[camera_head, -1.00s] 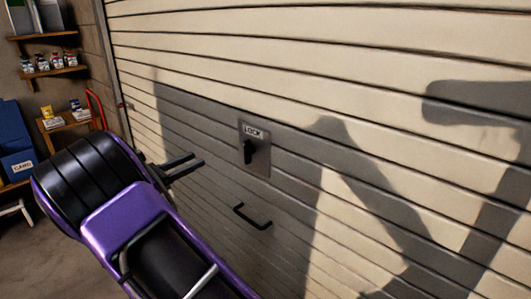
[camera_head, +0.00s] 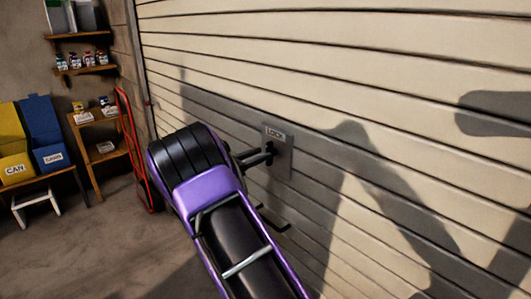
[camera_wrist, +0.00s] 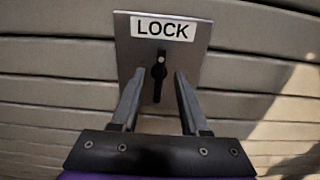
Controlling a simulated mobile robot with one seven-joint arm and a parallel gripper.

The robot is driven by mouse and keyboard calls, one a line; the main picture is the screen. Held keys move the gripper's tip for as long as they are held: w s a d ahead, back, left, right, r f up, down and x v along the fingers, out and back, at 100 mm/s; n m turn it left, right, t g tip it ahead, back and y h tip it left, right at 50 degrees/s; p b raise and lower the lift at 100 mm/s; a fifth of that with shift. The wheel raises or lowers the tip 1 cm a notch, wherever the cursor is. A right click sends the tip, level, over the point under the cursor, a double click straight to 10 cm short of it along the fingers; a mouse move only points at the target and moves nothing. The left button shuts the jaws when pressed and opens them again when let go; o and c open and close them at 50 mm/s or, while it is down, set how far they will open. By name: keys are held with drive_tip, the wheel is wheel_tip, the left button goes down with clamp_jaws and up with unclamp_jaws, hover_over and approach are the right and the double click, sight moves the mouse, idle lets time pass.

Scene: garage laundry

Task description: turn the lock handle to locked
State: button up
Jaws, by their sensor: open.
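The lock plate (camera_wrist: 191,52), a grey metal plate labelled LOCK, is on the beige slatted garage door. Its black lock handle (camera_wrist: 159,72) points downward, near vertical, with a pale dot at its top. My gripper (camera_wrist: 160,78) is open, with one finger on each side of the handle in the wrist view; I cannot tell whether either finger touches it. In the head view my gripper (camera_head: 270,154) reaches the lock plate (camera_head: 284,165), and the handle is mostly hidden behind the fingers there.
A black pull handle (camera_head: 284,227) sticks out from the door below the lock, partly behind my arm. A red hand truck (camera_head: 133,150), shelves (camera_head: 85,70) and a yellow bin (camera_head: 12,150) stand at the left. The door right of the lock is clear.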

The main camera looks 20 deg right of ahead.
drive_tip(key=shift+x, duration=1.45)
drive_tip(key=shift+c, duration=0.3)
clamp_jaws()
